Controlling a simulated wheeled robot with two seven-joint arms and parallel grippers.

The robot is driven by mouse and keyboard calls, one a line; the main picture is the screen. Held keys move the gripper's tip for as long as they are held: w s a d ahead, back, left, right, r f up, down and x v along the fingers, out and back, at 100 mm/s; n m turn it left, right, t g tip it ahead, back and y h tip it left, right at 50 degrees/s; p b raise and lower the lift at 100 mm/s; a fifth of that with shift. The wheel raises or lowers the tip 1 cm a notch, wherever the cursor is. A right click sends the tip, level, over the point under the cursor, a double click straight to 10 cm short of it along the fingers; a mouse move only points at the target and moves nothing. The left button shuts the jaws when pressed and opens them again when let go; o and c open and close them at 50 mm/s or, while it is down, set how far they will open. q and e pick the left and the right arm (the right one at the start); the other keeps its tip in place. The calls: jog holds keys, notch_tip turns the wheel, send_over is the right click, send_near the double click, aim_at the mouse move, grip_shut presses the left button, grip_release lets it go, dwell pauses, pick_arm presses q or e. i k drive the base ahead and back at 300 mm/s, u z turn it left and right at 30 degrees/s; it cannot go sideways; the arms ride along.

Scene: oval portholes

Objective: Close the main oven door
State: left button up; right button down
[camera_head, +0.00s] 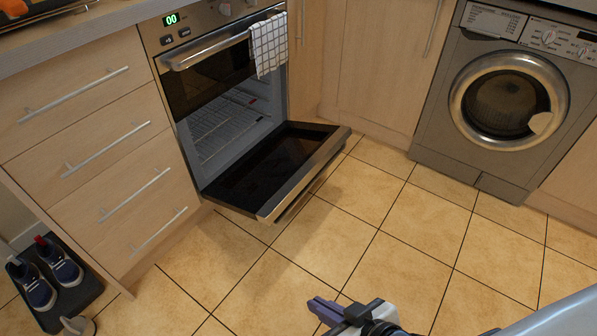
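The main oven door (278,172) hangs open, folded down from its bottom hinge to about level. Its dark glass inner face points up and its metal top edge reaches out over the floor. The oven cavity (226,118) is exposed, with wire racks inside. My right gripper (318,306) is at the bottom of the view, in front of the door and well apart from it. Its purple-grey fingers show, but their gap is not clear. My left gripper is not in view.
A checked towel (268,46) hangs on the handle (222,44) of the shut upper compartment. Drawers (95,130) stand left, with shoes (48,274) on a dark mat below. A washing machine (505,100) stands right. The tiled floor (375,225) before the door is clear.

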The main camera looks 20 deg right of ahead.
aim_at(280, 169)
jog(key=z, duration=0.5)
jog(key=k, duration=0.6)
jog(key=z, duration=0.85)
jog(key=i, duration=0.9)
jog(key=u, duration=1)
jog(key=i, duration=1.05)
jog(key=u, duration=0.3)
